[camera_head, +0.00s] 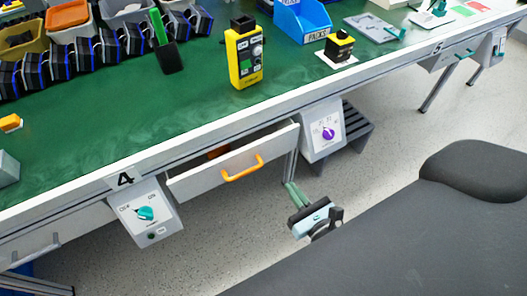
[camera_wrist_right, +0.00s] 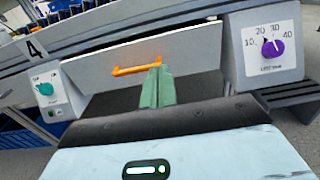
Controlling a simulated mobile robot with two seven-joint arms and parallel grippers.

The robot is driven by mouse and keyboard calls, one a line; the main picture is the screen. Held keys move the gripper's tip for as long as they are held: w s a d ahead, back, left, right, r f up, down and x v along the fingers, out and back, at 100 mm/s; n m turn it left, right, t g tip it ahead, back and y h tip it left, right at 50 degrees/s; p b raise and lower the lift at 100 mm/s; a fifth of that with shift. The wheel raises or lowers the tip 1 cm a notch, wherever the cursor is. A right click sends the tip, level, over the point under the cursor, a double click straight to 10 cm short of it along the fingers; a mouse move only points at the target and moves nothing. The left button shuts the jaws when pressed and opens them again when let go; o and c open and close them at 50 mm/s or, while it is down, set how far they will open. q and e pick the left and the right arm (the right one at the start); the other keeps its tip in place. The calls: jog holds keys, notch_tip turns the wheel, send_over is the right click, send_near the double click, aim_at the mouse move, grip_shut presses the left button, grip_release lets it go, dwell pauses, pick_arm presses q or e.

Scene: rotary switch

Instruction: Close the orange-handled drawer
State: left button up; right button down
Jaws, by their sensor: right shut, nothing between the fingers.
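The drawer (camera_head: 235,165) with the orange handle (camera_head: 243,169) is pulled out from under the green workbench, with a dark opening behind its white front. The drawer front also shows in the right wrist view (camera_wrist_right: 195,58), with its orange handle (camera_wrist_right: 137,69). My right gripper (camera_head: 291,188) is shut and empty, in front of the drawer and to the right of the handle in the head view. In the right wrist view its green fingers (camera_wrist_right: 158,73) are together and overlap the handle's right end; I cannot tell whether they touch it. My left gripper is not in view.
A box with a teal knob (camera_head: 146,213) hangs left of the drawer, and one with a purple knob (camera_head: 328,134) hangs right of it. A yellow device (camera_head: 243,57) and a blue bin (camera_head: 302,20) stand on the bench. The floor in front is clear.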

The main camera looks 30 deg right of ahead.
aim_at(261, 146)
jog(key=w, duration=0.4)
jog(key=w+p, duration=0.1)
jog(key=w, duration=0.9)
jog(key=shift+a+p, duration=0.25)
jog(key=shift+p, duration=0.05)
jog(key=shift+w, duration=0.1)
jog(key=w+b, duration=0.2)
jog(key=w, duration=0.1)
jog(key=shift+w+f, duration=0.15)
jog(key=shift+w, duration=0.4)
jog(key=shift+w+r, duration=0.1)
jog(key=shift+r, duration=0.25)
jog(key=shift+r, duration=0.1)
